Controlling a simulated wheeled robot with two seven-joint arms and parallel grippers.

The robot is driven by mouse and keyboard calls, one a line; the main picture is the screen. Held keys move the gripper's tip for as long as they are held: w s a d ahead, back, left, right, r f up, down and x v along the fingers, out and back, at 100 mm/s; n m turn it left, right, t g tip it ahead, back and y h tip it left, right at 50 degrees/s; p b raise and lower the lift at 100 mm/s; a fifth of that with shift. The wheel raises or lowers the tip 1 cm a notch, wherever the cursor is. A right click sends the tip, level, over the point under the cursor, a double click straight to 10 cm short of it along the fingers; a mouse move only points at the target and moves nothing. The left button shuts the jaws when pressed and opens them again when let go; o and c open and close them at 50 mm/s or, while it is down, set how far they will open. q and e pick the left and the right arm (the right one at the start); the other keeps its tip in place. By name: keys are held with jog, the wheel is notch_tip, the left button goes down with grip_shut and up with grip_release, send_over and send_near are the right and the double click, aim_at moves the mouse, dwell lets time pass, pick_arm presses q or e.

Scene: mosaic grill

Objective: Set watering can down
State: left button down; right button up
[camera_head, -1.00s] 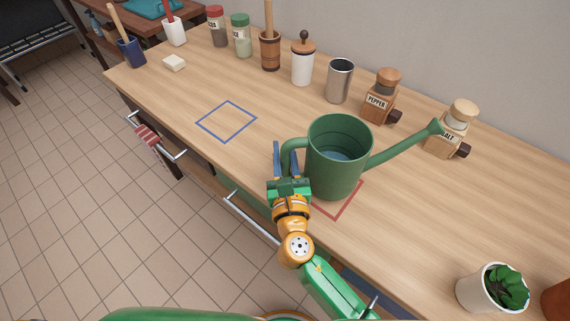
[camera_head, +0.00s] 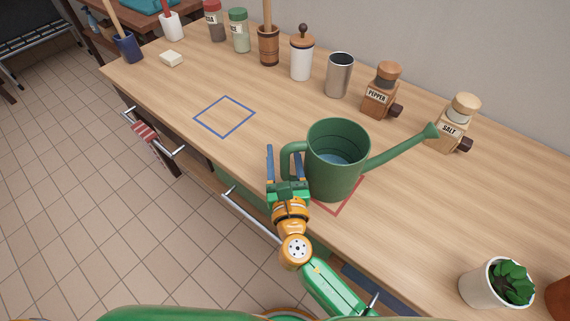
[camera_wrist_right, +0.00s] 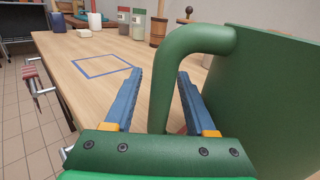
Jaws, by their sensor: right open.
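The green watering can (camera_head: 335,170) stands upright on the wooden counter, over the red square outline (camera_head: 345,203), with water inside. Its spout points right, toward the salt mill. Its handle (camera_head: 288,160) faces left. My right gripper (camera_head: 285,152) is open at the handle, with blue fingers apart. In the right wrist view the handle (camera_wrist_right: 178,80) rises between the open fingers (camera_wrist_right: 155,95), with gaps on both sides. The blue square outline (camera_head: 224,117) on the counter is empty. My left gripper is not in view.
The salt mill (camera_head: 452,133) is close to the spout tip. A pepper mill (camera_head: 381,100), steel cup (camera_head: 339,77) and several jars line the wall. A potted plant (camera_head: 492,290) is at the near right. The counter left of the can is clear.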

jog(key=s+d, duration=0.1)
jog(key=s, duration=1)
jog(key=shift+s+d+b, duration=0.3)
jog(key=shift+s+b, duration=0.1)
